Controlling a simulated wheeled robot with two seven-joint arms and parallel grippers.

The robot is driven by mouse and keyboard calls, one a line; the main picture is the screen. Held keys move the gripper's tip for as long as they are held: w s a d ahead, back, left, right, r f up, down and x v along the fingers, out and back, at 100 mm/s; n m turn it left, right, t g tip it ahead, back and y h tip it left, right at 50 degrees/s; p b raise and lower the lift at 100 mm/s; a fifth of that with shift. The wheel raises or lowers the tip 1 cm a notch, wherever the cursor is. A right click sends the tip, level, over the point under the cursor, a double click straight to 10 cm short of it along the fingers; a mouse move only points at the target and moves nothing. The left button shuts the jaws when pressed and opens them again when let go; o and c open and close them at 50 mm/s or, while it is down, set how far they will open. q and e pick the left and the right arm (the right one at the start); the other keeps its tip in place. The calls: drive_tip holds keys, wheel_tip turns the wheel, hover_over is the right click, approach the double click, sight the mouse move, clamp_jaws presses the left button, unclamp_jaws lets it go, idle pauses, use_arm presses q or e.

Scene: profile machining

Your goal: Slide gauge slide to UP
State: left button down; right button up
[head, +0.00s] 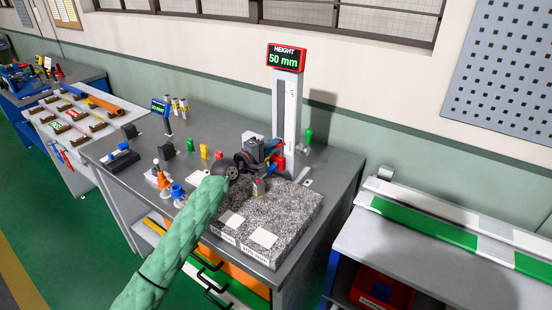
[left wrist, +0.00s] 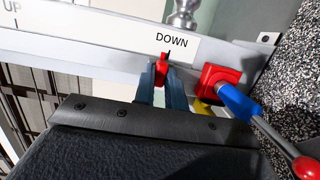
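The height gauge (head: 288,108) stands upright at the back of the bench, and its display reads 50 mm. In the left wrist view its scale bar (left wrist: 100,45) carries the labels UP at the far left and DOWN near the middle. The red slide tab (left wrist: 161,70) sits at the DOWN mark. My left gripper (left wrist: 161,82) has its two blue-grey fingers close on both sides of this tab, with only a narrow gap between them. My right gripper is not in view.
A red block with a blue rod (left wrist: 232,98) ending in a red ball is close right of the fingers. A speckled granite plate (head: 290,210) lies in front of the gauge. Small coloured parts (head: 205,151) stand left on the bench. A green-handled item (head: 308,136) is right of the column.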

use_arm(q)
drive_tip(key=shift+r+p, duration=1.1)
drive_tip(key=shift+r, duration=0.3)
drive_tip(key=shift+r+p, duration=0.55)
drive_tip(key=shift+r, duration=0.3)
drive_tip(key=shift+r+p, duration=1.6)
drive_tip(key=shift+r, duration=0.4)
drive_tip(key=shift+r+p, duration=1.55)
drive_tip(key=shift+r, duration=0.4)
